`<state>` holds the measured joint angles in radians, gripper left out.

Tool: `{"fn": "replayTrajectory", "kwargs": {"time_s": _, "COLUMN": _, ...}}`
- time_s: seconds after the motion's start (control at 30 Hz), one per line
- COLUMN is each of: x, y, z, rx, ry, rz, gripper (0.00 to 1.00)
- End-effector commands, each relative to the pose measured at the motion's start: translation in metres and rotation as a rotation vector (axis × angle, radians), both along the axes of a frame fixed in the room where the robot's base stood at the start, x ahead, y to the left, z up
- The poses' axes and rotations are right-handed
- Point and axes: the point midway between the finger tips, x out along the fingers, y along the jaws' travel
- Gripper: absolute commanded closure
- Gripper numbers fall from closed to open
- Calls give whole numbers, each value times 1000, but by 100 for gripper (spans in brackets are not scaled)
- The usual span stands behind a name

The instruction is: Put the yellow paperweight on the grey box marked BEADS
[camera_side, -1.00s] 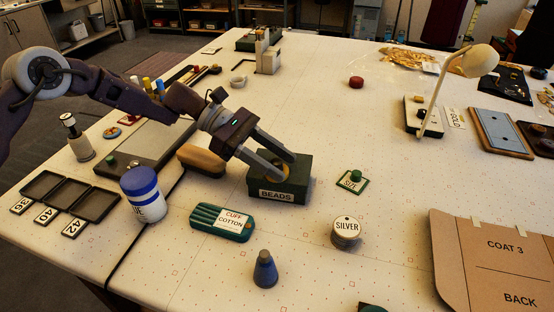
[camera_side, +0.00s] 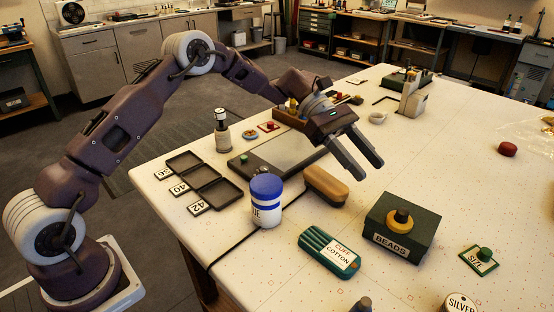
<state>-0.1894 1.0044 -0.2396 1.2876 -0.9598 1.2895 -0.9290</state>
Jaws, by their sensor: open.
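The yellow paperweight (camera_side: 398,224), a round piece with a dark knob, rests on top of the box marked BEADS (camera_side: 376,224). The box looks dark green here and stands on the white table. The paperweight sits on the lid, near the middle and inside its edges. My gripper (camera_side: 373,172) is open and empty, with its two fingers apart. It hangs above the table, up and left of the box in the picture, clear of the paperweight.
A tan oblong block (camera_side: 326,186) lies below and left of my gripper. The green CUFF COTTON case (camera_side: 318,244) and a blue-and-white jar (camera_side: 266,206) stand left of the box.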

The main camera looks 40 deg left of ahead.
Motion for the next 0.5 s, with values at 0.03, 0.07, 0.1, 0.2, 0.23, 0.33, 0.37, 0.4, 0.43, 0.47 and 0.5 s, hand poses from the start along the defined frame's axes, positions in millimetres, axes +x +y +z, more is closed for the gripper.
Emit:
{"fn": "replayTrajectory", "kwargs": {"time_s": 0.03, "x": 0, "y": 0, "z": 0, "rx": 0, "ry": 0, "rz": 0, "gripper": 56}}
{"fn": "replayTrajectory", "kwargs": {"time_s": 0.07, "x": 0, "y": 0, "z": 0, "rx": 0, "ry": 0, "rz": 0, "gripper": 56}}
{"fn": "replayTrajectory", "kwargs": {"time_s": 0.1, "x": -1, "y": 0, "z": 1, "rx": 4, "ry": -5, "rz": -3, "gripper": 56}}
{"fn": "replayTrajectory", "kwargs": {"time_s": 0.2, "x": -17, "y": -1, "z": 18, "rx": 69, "ry": -85, "rz": -54, "gripper": 56}}
{"fn": "replayTrajectory", "kwargs": {"time_s": 0.23, "x": -26, "y": 0, "z": 27, "rx": 107, "ry": -133, "rz": -84, "gripper": 56}}
{"fn": "replayTrajectory", "kwargs": {"time_s": 0.33, "x": -74, "y": 9, "z": 60, "rx": 280, "ry": -340, "rz": -224, "gripper": 56}}
{"fn": "replayTrajectory", "kwargs": {"time_s": 0.37, "x": -91, "y": 14, "z": 69, "rx": 337, "ry": -408, "rz": -272, "gripper": 56}}
{"fn": "replayTrajectory", "kwargs": {"time_s": 0.4, "x": -114, "y": 22, "z": 80, "rx": 415, "ry": -499, "rz": -338, "gripper": 56}}
{"fn": "replayTrajectory", "kwargs": {"time_s": 0.43, "x": -132, "y": 29, "z": 88, "rx": 472, "ry": -567, "rz": -387, "gripper": 56}}
{"fn": "replayTrajectory", "kwargs": {"time_s": 0.47, "x": -151, "y": 37, "z": 94, "rx": 532, "ry": -635, "rz": -441, "gripper": 56}}
{"fn": "replayTrajectory", "kwargs": {"time_s": 0.5, "x": -177, "y": 49, "z": 102, "rx": 610, "ry": -724, "rz": -511, "gripper": 56}}
